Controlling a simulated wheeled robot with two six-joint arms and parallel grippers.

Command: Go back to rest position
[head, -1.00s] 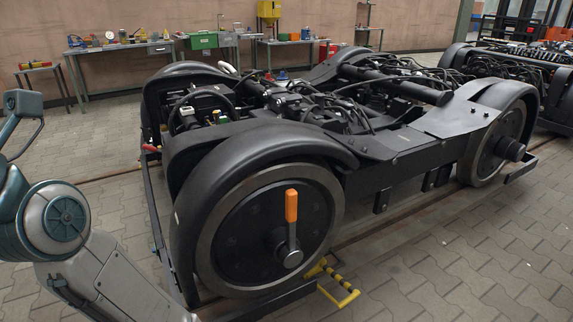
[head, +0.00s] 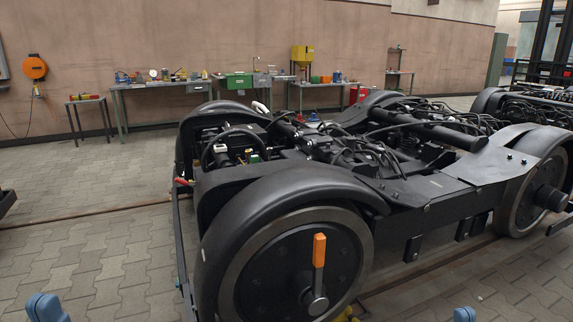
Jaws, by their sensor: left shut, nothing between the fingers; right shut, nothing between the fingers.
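The black tram bogie (head: 290,190) fills the middle and right of the head view. A lever with an orange grip (head: 319,250) stands upright on its near wheel (head: 290,270). My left gripper (head: 45,308) shows only as a blue tip at the bottom left edge, shut and empty, apart from the bogie. My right gripper (head: 464,314) shows as a small blue tip at the bottom edge right of the near wheel, shut and empty. The rest of both grippers is cut off by the frame.
Workbenches (head: 165,85) with tools and a green box (head: 239,81) stand along the back wall. An orange reel (head: 35,66) hangs on the wall at left. A second bogie (head: 530,105) is at far right. The paved floor at left is largely clear.

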